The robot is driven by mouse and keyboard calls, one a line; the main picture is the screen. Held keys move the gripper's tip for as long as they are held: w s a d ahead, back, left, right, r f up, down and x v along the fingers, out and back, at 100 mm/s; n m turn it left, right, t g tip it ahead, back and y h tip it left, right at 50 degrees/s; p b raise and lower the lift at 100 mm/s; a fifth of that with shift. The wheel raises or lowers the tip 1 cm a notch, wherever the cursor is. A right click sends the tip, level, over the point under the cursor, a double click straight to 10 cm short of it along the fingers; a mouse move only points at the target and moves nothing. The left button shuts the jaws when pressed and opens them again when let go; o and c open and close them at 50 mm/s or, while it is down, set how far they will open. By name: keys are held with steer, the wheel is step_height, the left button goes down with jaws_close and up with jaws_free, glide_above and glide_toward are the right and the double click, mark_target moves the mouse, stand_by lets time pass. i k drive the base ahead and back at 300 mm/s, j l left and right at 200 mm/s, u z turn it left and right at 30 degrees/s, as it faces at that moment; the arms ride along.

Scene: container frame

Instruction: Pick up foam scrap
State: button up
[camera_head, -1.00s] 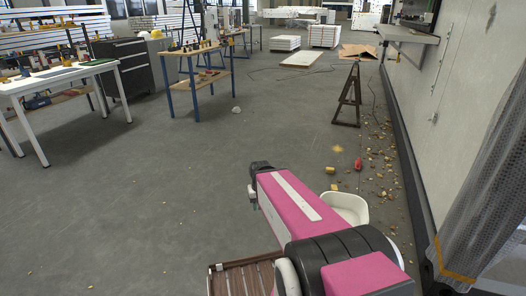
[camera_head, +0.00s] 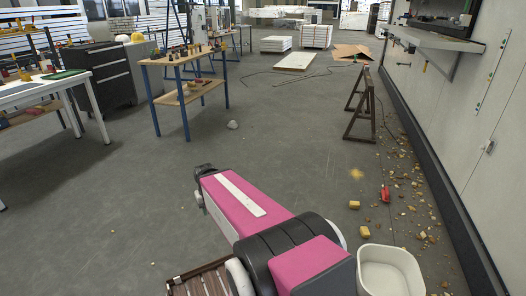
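Many small yellowish foam scraps (camera_head: 421,236) lie scattered on the grey floor at the right, along the base of the wall. A larger yellow piece (camera_head: 354,205) and another (camera_head: 365,232) lie a little apart from the main scatter. My pink and black arm reaches across the lower middle of the view. My gripper's fingers cannot be made out, so I cannot tell whether it is open or shut. No scrap is seen in contact with the arm.
A white bin (camera_head: 390,266) is beside my arm at lower right. A red object (camera_head: 385,194) lies among the scraps. A brown trestle (camera_head: 361,106) stands behind them. The wall (camera_head: 470,140) bounds the right. Workbenches (camera_head: 187,88) stand left.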

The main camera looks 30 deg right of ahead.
mark_target(364, 231)
steer(key=i+j, duration=0.1)
steer(key=i, duration=2.3)
steer(key=i+z, duration=0.1)
steer(key=z, duration=0.3)
steer(key=i+z, duration=0.1)
steer(key=z, duration=0.35)
steer(key=i+z, duration=0.1)
steer(key=z, duration=0.3)
steer(key=i+j+z, duration=0.1)
steer(key=z, duration=3.65)
